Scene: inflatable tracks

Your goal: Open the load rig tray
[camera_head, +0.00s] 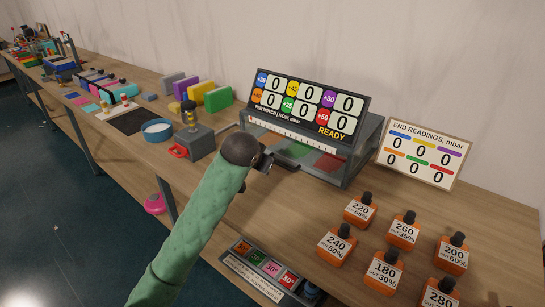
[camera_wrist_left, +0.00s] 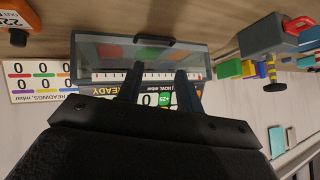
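The load rig has a dark display board (camera_head: 310,103) reading READY with zeros, above a clear-walled grey body (camera_head: 362,150). Its tray (camera_head: 318,158), with red and green patches inside, is at the lower front; I cannot tell whether it is fully in. In the left wrist view, upside down, a dark handle (camera_wrist_left: 155,42) sits on the rig's front edge. My left gripper (camera_head: 265,160) is at the rig's front left, close to the handle. Its two fingers (camera_wrist_left: 160,82) are apart with nothing between them. My right gripper is out of view.
Several orange weights (camera_head: 337,243) stand on the bench at right. An END READINGS board (camera_head: 422,152) leans near the wall. A grey device with a red handle (camera_head: 190,140) and a blue bowl (camera_head: 157,130) stand left. A labelled panel (camera_head: 265,268) is at the bench's front edge.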

